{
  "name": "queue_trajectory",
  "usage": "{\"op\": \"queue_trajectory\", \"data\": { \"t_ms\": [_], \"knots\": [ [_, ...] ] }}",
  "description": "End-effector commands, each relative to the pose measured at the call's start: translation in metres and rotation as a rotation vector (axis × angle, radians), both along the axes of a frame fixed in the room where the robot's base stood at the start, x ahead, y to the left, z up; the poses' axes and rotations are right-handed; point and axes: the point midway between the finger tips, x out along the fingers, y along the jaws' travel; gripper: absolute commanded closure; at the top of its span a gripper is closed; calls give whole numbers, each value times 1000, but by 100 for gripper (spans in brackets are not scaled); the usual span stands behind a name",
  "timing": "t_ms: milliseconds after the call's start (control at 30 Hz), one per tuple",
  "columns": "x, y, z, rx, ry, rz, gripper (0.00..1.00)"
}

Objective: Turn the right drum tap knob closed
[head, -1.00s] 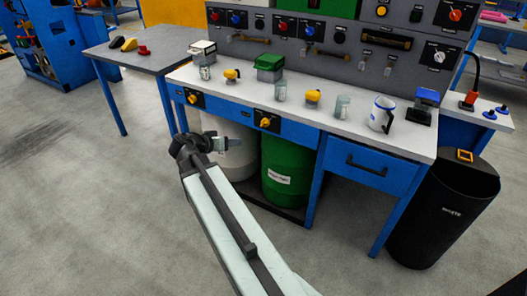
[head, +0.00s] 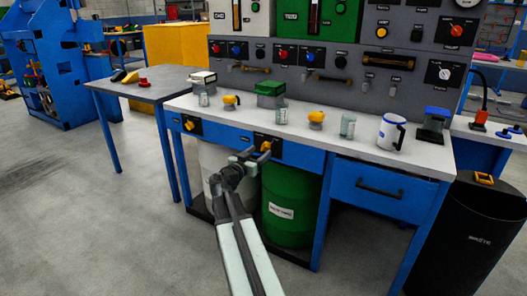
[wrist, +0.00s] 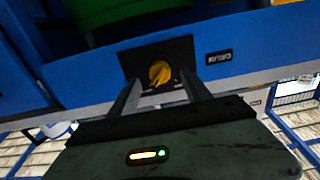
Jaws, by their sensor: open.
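The right drum tap knob (head: 266,147) is yellow, on a dark plate on the blue front rail of the bench, above the green drum (head: 290,205). The left tap knob (head: 190,125) is a similar yellow knob further left, above the white drum (head: 212,165). My gripper (head: 256,153) is at the right knob, partly covering its plate. In the wrist view the knob (wrist: 160,73) shows between the tips of my two open fingers (wrist: 161,84), one on each side. Whether a finger touches it I cannot tell.
The bench top (head: 330,138) holds jars, yellow items, a green box and a mug (head: 390,132). A blue drawer (head: 380,190) is right of the knob. A black waste bin (head: 470,245) stands at the right. The floor at left is clear.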

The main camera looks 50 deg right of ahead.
Motion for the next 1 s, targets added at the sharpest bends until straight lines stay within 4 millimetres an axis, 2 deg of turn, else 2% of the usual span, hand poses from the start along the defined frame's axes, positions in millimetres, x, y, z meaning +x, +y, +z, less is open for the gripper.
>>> {"op": "queue_trajectory", "data": {
  "t_ms": [33, 133, 400, 433, 600, 633, 700, 1000],
  "knots": [
    [5, -12, 0, 0, 0, -1, 43],
    [7, -26, 0, 0, 0, -2, 43],
    [8, -32, 0, 1, 0, 1, 43],
    [8, -31, 0, 1, 0, 1, 46],
    [8, -32, 0, 1, 0, 0, 93],
    [8, -31, 0, 1, 0, 1, 100],
    [8, -36, 0, 1, 1, 1, 100],
    [7, -33, 0, -13, 56, 0, 100]
  ]
}}
